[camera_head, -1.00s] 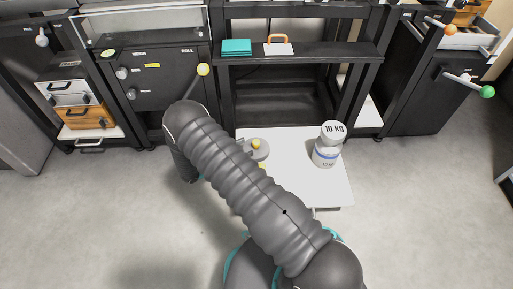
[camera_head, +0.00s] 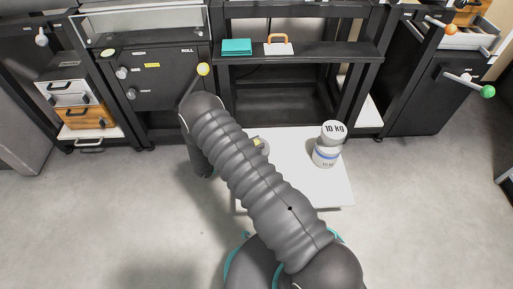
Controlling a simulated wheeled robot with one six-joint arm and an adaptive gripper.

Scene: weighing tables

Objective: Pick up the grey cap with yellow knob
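The grey cap with yellow knob (camera_head: 264,146) lies on the white table, near its far left part. My arm covers most of it, and only a sliver of grey and a bit of yellow show past the arm's edge. My arm runs from the bottom of the view up and left across the table, then bends down beyond the table's left side. My gripper is not visible; the arm hides it or it is too dark to make out.
The white table (camera_head: 310,184) also bears a white container with a blue band (camera_head: 326,157), with a white 10 kg weight (camera_head: 332,133) at its top. Behind stands a black shelf (camera_head: 340,52) with a teal box (camera_head: 236,47) and an orange-handled item (camera_head: 278,48). Cabinets stand left and right.

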